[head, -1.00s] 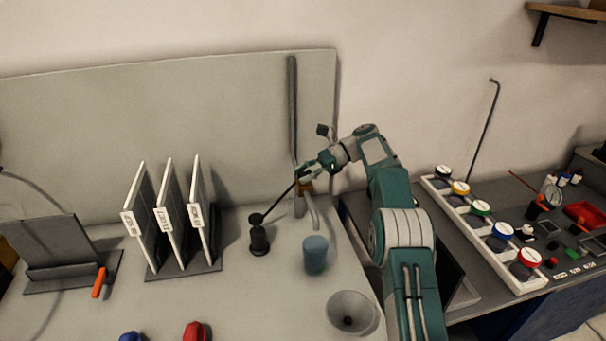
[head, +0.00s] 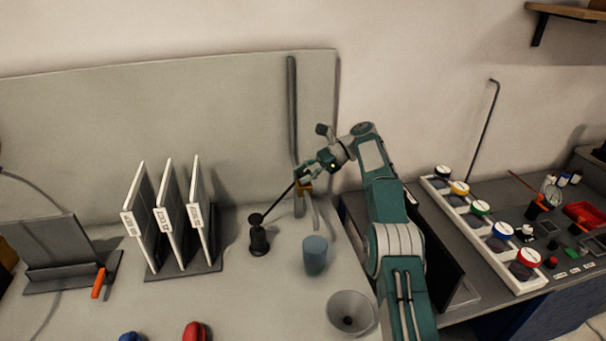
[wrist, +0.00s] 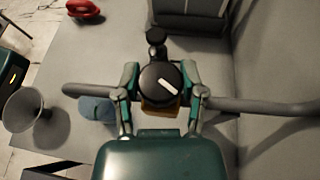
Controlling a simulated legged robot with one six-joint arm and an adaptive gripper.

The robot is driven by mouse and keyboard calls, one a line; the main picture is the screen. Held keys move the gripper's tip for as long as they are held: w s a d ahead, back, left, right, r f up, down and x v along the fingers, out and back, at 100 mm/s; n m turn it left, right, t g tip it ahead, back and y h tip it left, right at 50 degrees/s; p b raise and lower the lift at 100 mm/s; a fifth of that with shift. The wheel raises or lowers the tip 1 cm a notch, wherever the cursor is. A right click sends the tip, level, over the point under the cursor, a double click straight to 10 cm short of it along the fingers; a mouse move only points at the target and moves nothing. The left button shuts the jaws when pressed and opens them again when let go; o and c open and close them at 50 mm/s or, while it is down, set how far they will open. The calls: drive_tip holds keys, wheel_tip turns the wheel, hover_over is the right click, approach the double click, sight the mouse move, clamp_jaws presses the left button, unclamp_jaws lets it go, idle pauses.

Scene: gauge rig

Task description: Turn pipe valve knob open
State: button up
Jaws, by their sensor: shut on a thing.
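The valve knob (wrist: 158,84) is black and round with a white mark, which lies slantwise in the wrist view. It sits on a brass-coloured valve body (wrist: 160,108) on a grey pipe (wrist: 255,105). The pipe (head: 292,110) stands upright against the grey back panel in the head view, with the valve body (head: 305,188) low on it. My gripper (wrist: 161,80) has one teal finger on each side of the knob and is shut on it. In the head view my gripper (head: 306,173) hides the knob.
A black stand (head: 259,240) with a thin rod leaning toward the valve is left of the pipe. A blue cup (head: 315,255) and a grey funnel (head: 350,312) stand in front. White plates (head: 170,215) stand in a rack at left.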

drive_tip(key=shift+w+d, duration=0.1)
drive_tip(key=o, duration=1.2)
drive_tip(key=shift+w, duration=0.1)
drive_tip(key=shift+c, duration=0.2)
drive_tip(key=shift+m+t, duration=0.3)
drive_tip(key=shift+m, duration=0.1)
drive_tip(key=shift+m+t+y, duration=0.3)
drive_tip(key=shift+m+t, duration=0.4)
drive_tip(key=shift+t, duration=0.2)
